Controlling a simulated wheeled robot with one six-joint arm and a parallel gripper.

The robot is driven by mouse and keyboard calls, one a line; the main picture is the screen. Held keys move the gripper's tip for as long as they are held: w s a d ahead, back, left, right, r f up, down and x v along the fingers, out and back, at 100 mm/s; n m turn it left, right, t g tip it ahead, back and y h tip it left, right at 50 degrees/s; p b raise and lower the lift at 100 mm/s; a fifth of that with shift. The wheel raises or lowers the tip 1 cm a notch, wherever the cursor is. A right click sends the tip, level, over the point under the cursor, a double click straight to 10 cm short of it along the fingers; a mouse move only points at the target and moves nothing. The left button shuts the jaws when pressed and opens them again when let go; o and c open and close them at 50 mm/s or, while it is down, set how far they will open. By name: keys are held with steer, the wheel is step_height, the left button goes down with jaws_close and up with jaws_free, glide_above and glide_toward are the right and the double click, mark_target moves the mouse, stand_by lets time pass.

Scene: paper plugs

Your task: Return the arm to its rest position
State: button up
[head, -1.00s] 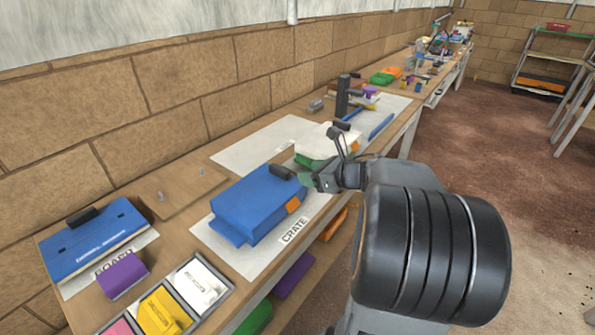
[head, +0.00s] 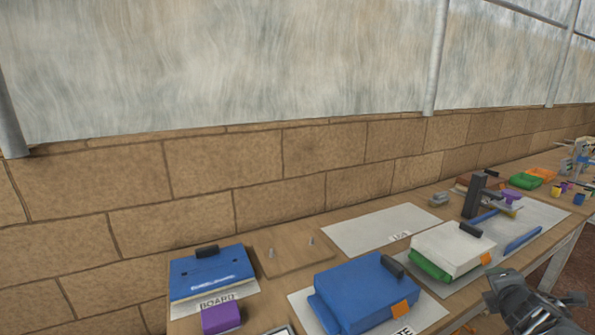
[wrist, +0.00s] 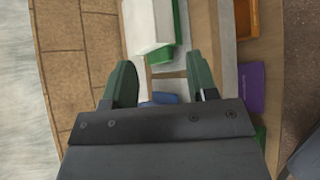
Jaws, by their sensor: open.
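My gripper (head: 535,300) is at the lower right of the head view, in front of the bench edge. In the wrist view its two dark green fingers (wrist: 160,85) stand wide apart with nothing held between them. Beyond them, a white box on a green base (wrist: 150,25) and a bit of blue (wrist: 160,98) show. Most of my arm is outside the head view.
The bench (head: 270,318) runs along a brick wall. On it are a blue crate (head: 360,290), a white crate (head: 450,248), a blue board (head: 212,272), a purple block (head: 221,318) and a dark stand (head: 474,196). Brown floor lies right of the bench.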

steer(key=s+a+r+m+g+y+p, duration=0.2)
steer(key=a+m, duration=0.4)
steer(key=a, duration=0.3)
steer(key=s+a+r+m+g+y+p, duration=0.2)
steer(key=a+m+p, duration=0.4)
steer(key=a, duration=0.4)
steer(key=s+a+r+m+g+y+p, duration=0.2)
steer(key=s+a+r+m+g+p, duration=0.1)
steer(key=a, duration=0.6)
steer(key=s+m+p, duration=0.1)
steer(key=s+m, duration=0.1)
steer(key=m, duration=0.1)
steer(key=shift+s+a+g, duration=0.3)
steer(key=shift+g, duration=0.1)
steer(key=shift+r+m, duration=0.1)
steer(key=shift+m, duration=0.2)
